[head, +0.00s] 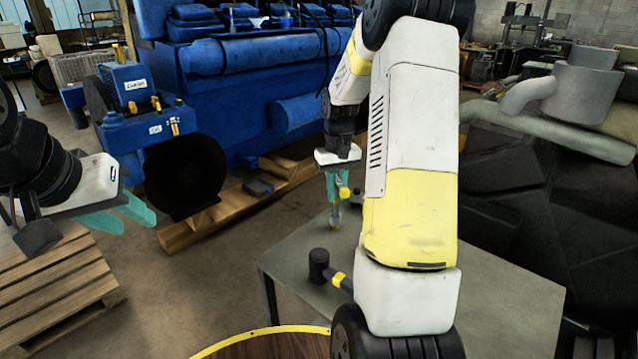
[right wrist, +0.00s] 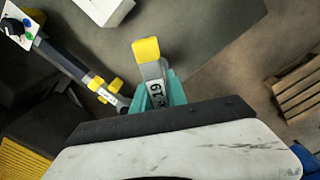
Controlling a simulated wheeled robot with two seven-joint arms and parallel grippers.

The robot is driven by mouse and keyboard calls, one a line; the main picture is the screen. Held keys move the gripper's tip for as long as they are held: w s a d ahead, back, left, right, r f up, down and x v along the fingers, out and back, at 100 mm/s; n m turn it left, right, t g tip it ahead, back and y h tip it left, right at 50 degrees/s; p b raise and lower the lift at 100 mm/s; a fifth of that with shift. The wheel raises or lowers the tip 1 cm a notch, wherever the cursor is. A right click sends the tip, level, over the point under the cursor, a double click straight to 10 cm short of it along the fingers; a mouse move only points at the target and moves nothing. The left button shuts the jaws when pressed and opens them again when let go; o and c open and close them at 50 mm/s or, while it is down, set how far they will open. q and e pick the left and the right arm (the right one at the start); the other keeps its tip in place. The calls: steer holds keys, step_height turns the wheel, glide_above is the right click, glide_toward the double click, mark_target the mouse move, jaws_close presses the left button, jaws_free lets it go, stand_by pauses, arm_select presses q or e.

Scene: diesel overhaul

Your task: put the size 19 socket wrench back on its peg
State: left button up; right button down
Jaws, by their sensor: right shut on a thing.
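My right gripper (head: 337,186) is shut on the size 19 socket wrench and holds it above the grey table (head: 290,262). In the right wrist view the wrench (right wrist: 148,53) has a yellow end and a label reading 19 between the teal fingers (right wrist: 160,95). In the head view only a small yellow part and a lower tip of it show; the tip looks close to the tabletop, but I cannot tell if it touches. I cannot make out the peg in either view. My left gripper (head: 126,218) is open and empty at the left, away from the table.
A black-headed tool (head: 319,266) with a yellow band is on the table, partly hidden by my right arm. A labelled tool (right wrist: 75,72) lies left of the wrench in the right wrist view.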

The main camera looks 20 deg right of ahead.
mark_target(337, 179)
steer(key=shift+f, duration=1)
steer(key=c, duration=0.7)
jaws_free()
steer(key=shift+r, duration=0.1)
steer(key=shift+r, duration=4.45)
